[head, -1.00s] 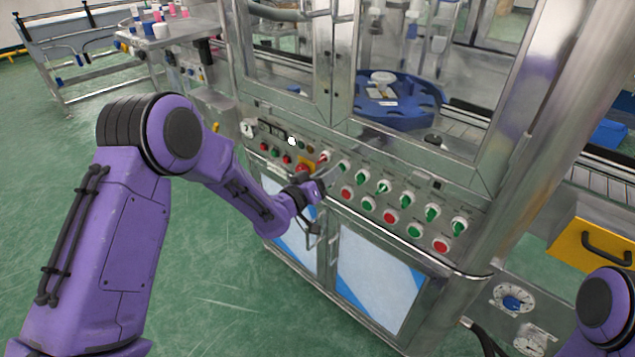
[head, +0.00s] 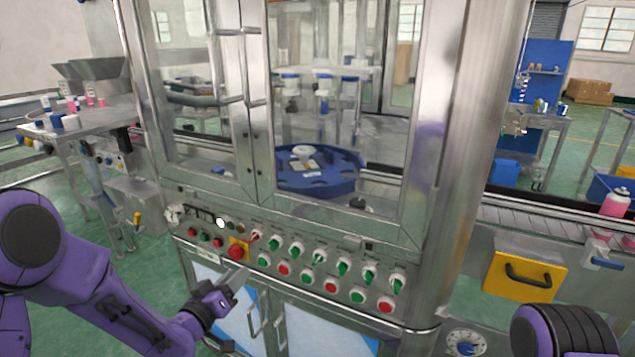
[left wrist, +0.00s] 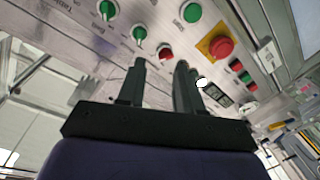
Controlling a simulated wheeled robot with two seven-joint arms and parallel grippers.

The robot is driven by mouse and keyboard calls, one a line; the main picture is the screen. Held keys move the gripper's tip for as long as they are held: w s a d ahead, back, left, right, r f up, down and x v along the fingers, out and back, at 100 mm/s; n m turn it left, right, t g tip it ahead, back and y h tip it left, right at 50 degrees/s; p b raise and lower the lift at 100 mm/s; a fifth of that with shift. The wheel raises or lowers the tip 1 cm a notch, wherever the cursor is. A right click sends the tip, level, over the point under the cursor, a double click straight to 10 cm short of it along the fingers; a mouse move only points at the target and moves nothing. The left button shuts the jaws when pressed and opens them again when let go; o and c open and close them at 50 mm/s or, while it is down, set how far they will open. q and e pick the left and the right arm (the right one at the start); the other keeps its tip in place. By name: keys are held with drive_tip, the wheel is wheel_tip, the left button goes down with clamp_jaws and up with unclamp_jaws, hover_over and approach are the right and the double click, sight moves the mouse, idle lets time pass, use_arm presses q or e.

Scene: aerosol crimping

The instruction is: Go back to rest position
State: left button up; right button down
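My left gripper (head: 238,278) is in front of the machine's control panel (head: 330,265), just below the red emergency button on its yellow plate (head: 238,250). In the left wrist view the two dark fingers (left wrist: 162,65) stand apart with nothing between them. They point toward the panel's knobs and look clear of them, though the exact gap is hard to tell. The emergency button also shows in the left wrist view (left wrist: 221,46). Only a rounded purple part of my right arm shows at the lower right of the head view; its gripper is out of view.
The steel machine has glass doors with a blue round fixture (head: 315,172) inside. Green and red knobs line the panel. A yellow drawer (head: 525,275) and a conveyor with a pink can (head: 615,203) are at right. A table with small bottles (head: 70,122) stands at left.

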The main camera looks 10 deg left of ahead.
use_arm(q)
drive_tip(key=s+a+f+n+g+y, duration=0.35)
drive_tip(key=s+f, duration=0.45)
drive_tip(key=f, duration=0.4)
drive_tip(key=s+f+g+y, duration=0.1)
drive_tip(key=s+f+g, duration=0.2)
drive_tip(key=s, duration=0.6)
drive_tip(key=s+a+f+g+y, duration=0.1)
drive_tip(key=s+f+g, duration=0.2)
drive_tip(key=s+f, duration=0.5)
drive_tip(key=s+f+g+y, duration=0.2)
drive_tip(key=s+f+g, duration=0.2)
drive_tip(key=s, duration=0.7)
drive_tip(key=shift+s+a+f, duration=0.2)
drive_tip(key=shift+f, duration=0.55)
